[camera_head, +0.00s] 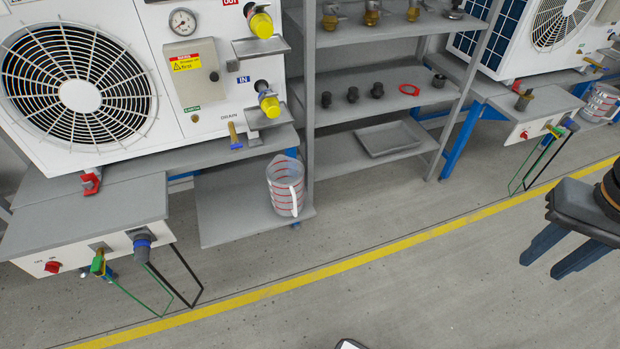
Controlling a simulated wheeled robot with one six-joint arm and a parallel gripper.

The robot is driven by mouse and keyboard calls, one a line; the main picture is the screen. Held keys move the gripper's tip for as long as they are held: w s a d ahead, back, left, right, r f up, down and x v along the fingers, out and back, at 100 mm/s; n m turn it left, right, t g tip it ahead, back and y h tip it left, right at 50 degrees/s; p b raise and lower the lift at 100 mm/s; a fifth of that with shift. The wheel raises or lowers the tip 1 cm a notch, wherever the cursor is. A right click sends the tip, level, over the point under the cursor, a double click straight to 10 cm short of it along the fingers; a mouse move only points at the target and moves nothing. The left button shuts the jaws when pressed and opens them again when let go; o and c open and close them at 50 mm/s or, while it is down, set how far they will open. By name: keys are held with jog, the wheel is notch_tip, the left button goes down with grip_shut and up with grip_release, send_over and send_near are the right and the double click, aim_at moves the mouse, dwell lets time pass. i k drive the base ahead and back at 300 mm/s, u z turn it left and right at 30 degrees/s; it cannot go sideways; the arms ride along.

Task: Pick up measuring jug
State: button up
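A clear measuring jug (279,190) with red markings and a pale handle stands upright on a low grey shelf (228,208) below the left pump unit, near the shelf's right end. A second similar jug (602,100) stands at the far right edge, beneath the other unit, partly cut off. My gripper (541,266) is at the right edge of the picture, over the floor. Its two dark fingers are apart with nothing between them. It is well to the right of the nearer jug and not touching anything.
A grey rack (310,135) with fittings and an empty tray (388,139) stands right of the nearer jug. A left bench (90,215) has valves and hanging green and black hose-like loops (160,290). The floor around the yellow line (375,247) is clear.

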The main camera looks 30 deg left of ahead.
aim_at(285, 176)
jog(key=u, duration=0.2)
jog(key=i, duration=0.75)
jog(key=u, duration=0.7)
jog(key=i, duration=0.4)
jog(key=u, duration=0.35)
